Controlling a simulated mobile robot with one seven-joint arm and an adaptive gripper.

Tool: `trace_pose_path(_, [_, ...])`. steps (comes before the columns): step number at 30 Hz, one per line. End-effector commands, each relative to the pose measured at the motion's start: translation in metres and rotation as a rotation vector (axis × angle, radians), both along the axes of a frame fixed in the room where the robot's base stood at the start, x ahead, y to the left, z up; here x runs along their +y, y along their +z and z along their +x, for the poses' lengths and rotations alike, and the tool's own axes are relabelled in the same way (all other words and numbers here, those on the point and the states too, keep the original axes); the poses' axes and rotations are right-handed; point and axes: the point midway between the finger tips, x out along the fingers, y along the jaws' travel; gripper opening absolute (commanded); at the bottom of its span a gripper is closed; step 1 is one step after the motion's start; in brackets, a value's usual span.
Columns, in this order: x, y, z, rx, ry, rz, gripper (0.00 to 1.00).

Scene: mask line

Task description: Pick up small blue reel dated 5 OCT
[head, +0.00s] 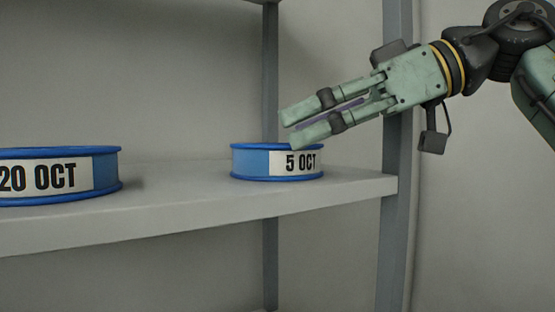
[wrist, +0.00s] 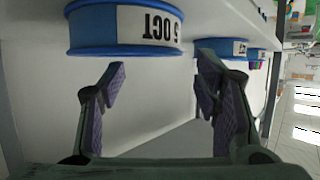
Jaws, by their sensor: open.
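The small blue reel labelled 5 OCT (head: 250,161) lies flat on the grey shelf (head: 350,187) near its right end. In the wrist view the reel (wrist: 92,30) shows upside down at the top, beyond the fingertips. My gripper (head: 285,130) is open and empty. Its fingers point left and slightly down, at the reel's upper right edge, and one finger overlaps the rim in the head view. Whether it touches the reel I cannot tell. In the wrist view the fingers (wrist: 160,78) stand apart with nothing between them.
A larger blue reel labelled 20 OCT (head: 105,173) lies on the same shelf at the left. A grey upright post (head: 395,240) stands at the shelf's right end, behind my gripper. More blue reels (wrist: 232,48) show in the wrist view. The shelf between the two labelled reels is clear.

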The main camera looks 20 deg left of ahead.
Motion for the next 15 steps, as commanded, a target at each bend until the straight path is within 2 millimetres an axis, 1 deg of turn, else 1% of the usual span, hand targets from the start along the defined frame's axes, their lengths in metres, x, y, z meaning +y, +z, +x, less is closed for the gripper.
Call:
trace_pose_path(5, [0.012, -0.006, -0.003, 0.000, 0.002, 0.000, 0.57])
trace_pose_path(10, [0.034, -0.017, -0.011, -0.001, 0.004, 0.000, 0.57])
trace_pose_path(12, [0.042, -0.021, -0.011, 0.002, 0.001, 0.001, 0.57])
trace_pose_path(15, [0.049, -0.024, -0.012, 0.003, 0.001, 0.002, 0.57])
